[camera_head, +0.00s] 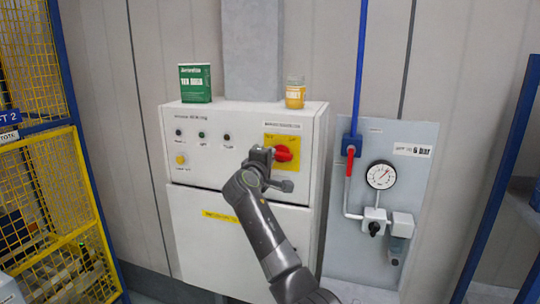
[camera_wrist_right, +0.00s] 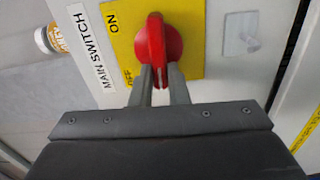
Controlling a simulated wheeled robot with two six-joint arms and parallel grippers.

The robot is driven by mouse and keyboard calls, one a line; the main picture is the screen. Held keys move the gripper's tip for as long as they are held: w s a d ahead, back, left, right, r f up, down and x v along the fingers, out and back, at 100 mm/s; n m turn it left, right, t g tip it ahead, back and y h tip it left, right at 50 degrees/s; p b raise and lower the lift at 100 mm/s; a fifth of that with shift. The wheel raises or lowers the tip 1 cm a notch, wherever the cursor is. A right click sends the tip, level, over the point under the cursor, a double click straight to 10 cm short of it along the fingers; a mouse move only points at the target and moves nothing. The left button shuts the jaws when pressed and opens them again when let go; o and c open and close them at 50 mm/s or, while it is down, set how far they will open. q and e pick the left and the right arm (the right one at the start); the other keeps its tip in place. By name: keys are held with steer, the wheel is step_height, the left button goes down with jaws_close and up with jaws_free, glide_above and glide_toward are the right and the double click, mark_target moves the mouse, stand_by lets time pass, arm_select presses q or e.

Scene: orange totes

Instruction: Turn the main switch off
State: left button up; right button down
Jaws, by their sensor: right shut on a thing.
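The main switch is a red rotary knob (camera_head: 283,153) on a yellow plate (camera_head: 291,139) at the upper right of a white control cabinet. In the right wrist view the knob (camera_wrist_right: 157,38) fills the middle of the plate (camera_wrist_right: 193,64), with ON and OFF printed along one side. Its grip bar lies lengthwise in line with my fingers, so roughly level on the cabinet. My right gripper (camera_head: 271,155) reaches it from the left in the head view. Its two fingers (camera_wrist_right: 160,78) are shut on the bar's near end, partly hiding it. My left gripper is out of view.
A green box (camera_head: 195,83) and a yellow jar (camera_head: 295,93) stand on top. A gauge panel (camera_head: 380,177) with a red-handled valve is at right. Yellow mesh fencing (camera_head: 45,190) is at left.

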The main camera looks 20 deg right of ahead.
steer(key=shift+f+n, duration=0.15)
steer(key=shift+n, duration=0.35)
steer(key=c, duration=1.4)
jaws_free()
